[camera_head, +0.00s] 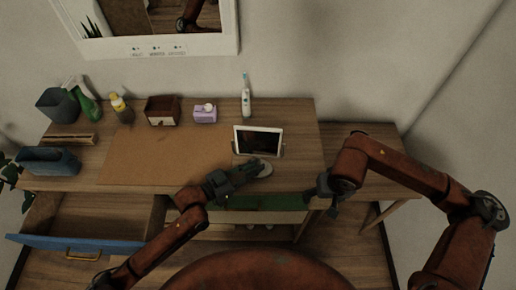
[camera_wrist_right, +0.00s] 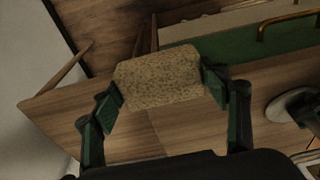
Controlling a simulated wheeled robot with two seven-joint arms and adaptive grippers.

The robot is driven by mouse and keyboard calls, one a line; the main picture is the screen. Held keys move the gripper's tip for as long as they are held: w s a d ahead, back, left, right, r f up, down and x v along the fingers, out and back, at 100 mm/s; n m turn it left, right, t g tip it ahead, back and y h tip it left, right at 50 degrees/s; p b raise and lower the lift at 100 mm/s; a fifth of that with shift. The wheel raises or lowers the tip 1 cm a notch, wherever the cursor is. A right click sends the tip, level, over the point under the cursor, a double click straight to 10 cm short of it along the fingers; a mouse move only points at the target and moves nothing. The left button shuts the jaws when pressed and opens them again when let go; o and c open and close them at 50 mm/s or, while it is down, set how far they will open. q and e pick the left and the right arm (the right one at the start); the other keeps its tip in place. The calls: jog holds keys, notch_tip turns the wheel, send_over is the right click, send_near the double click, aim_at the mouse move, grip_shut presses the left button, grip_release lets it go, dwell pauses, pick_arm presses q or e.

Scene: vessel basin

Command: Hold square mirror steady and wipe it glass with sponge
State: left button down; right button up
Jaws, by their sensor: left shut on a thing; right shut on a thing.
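The square mirror (camera_head: 258,140) stands tilted on its stand near the right end of the wooden table. Its round base (camera_head: 266,172) shows in front, and a round grey base is at the right edge of the right wrist view (camera_wrist_right: 290,104). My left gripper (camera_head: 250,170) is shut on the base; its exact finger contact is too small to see. My right gripper (camera_head: 328,188) is to the right of the mirror, apart from it, near the table's front edge. In the right wrist view it is shut on a tan speckled sponge (camera_wrist_right: 160,78), held between both fingers.
The table (camera_head: 225,180) carries a brown mat (camera_head: 150,160). A toothbrush (camera_head: 246,98), purple box (camera_head: 205,114), brown box (camera_head: 162,112), bottles and a dark holder (camera_head: 58,104) stand along the back. A blue-fronted drawer (camera_head: 80,244) is open at lower left. A wall mirror (camera_head: 150,46) hangs above.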

dwell(0.4)
jog(key=s+a+r+m+t, duration=0.2)
jog(key=a+m+t, duration=0.4)
jog(key=a+m, duration=0.9)
jog(key=shift+w+a+r+m+t+h, duration=0.15)
jog(key=shift+w+a+r+m+t, duration=0.5)
jog(key=shift+a+r+t, duration=1.75)
jog(key=shift+w+a+r+m+t+h, duration=0.2)
jog(key=shift+w+a+r+t, duration=0.75)
jog(key=shift+a, duration=2.9)
jog(key=shift+w+a+r+m+t+h, duration=0.25)
jog(key=shift+w+a+r+t, duration=1.05)
jog(key=shift+a, duration=1.8)
jog(key=s+d+r+m+h, duration=0.2)
jog(key=d+h, duration=0.1)
jog(key=d, duration=0.4)
jog(key=shift+m+t, duration=0.3)
jog(key=shift+t, duration=0.05)
jog(key=shift+a+x, duration=0.2)
jog(key=shift+x, duration=1.25)
jog(key=shift+a+x, duration=0.15)
jog(key=shift+x, duration=1.3)
